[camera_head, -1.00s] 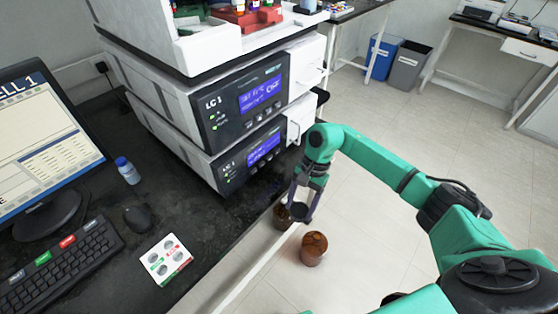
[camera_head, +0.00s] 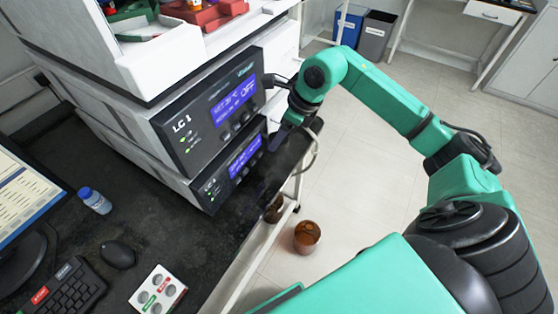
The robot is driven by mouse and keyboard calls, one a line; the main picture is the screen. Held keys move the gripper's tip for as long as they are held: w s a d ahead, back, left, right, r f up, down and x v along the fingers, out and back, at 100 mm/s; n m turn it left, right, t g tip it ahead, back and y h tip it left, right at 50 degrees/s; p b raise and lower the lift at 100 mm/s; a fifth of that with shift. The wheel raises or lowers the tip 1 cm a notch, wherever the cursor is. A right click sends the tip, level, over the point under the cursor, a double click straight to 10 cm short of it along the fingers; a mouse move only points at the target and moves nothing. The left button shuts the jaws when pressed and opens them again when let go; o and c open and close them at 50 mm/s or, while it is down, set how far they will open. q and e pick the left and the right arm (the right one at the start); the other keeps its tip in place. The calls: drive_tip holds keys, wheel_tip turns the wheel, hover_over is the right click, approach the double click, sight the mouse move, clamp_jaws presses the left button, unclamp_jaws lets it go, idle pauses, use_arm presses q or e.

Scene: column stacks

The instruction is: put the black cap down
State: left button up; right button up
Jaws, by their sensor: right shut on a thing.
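My right gripper (camera_head: 281,136) is at the right side of the lower LC 1 unit, above the far end of the black bench top (camera_head: 232,238). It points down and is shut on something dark. The black cap is hard to make out now against the dark fingers and bench; a second ago a dark round piece showed between the fingertips. I cannot tell whether it touches the bench. My left gripper is not in view.
The stacked LC 1 units (camera_head: 215,112) stand close left of the gripper. Two brown containers (camera_head: 307,236) are below, beyond the bench edge. A white tray with grey discs (camera_head: 158,290), a mouse (camera_head: 118,254), a blue-capped bottle (camera_head: 95,201) and a keyboard (camera_head: 66,291) lie on the bench.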

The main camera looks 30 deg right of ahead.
wheel_tip(320, 180, down, 11)
drive_tip(key=shift+a+f+p, duration=0.1)
drive_tip(key=shift+p, duration=0.75)
drive_tip(key=shift+f, duration=0.2)
drive_tip(key=o, duration=1.3)
drive_tip(key=shift+r, duration=0.15)
drive_tip(key=b+v, duration=0.1)
drive_tip(key=v, duration=1.1)
drive_tip(key=shift+b, duration=0.4)
drive_tip(key=shift+w, duration=0.15)
